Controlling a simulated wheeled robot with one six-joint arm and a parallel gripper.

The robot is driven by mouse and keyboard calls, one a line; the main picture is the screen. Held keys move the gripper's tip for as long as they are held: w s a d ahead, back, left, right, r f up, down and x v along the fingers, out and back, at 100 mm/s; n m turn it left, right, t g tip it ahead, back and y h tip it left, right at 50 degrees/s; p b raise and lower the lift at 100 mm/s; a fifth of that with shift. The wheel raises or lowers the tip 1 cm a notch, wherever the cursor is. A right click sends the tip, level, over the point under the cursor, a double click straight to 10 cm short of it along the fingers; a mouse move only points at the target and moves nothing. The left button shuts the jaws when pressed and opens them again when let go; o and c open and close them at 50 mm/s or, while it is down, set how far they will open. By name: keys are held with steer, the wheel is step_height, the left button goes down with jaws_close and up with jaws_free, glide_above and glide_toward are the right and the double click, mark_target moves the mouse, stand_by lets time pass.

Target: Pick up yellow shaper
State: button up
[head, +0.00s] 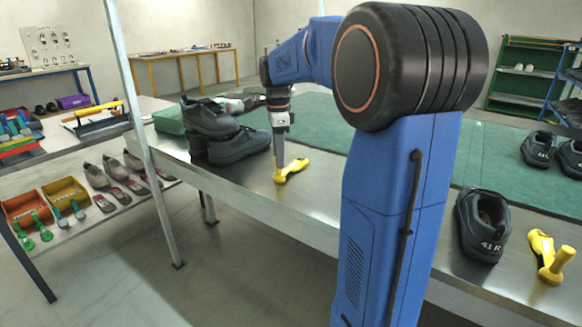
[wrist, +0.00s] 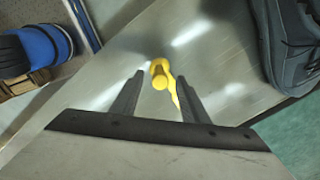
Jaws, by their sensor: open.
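A yellow shaper (head: 292,170) lies on the metal bench top, near its front edge, beside the stacked dark shoes. It also shows in the wrist view (wrist: 160,82), ahead of and between the two fingers. My gripper (head: 280,160) points down at it from above; in the wrist view my gripper (wrist: 161,78) is open, with a dark finger to either side of the shaper. I cannot tell whether a finger touches it. A second yellow shaper (head: 541,247) lies farther right on the bench, beside a dark shoe marked 41 R.
Dark shoes (head: 238,147) are stacked just left of my gripper; a dark shoe fills the top right of the wrist view (wrist: 290,45). Green mats (head: 333,122) cover the bench behind. A metal post (head: 128,85) stands at the left. The metal around the near shaper is clear.

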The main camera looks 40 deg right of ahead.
steer(key=shift+f, duration=1.15)
jaws_close()
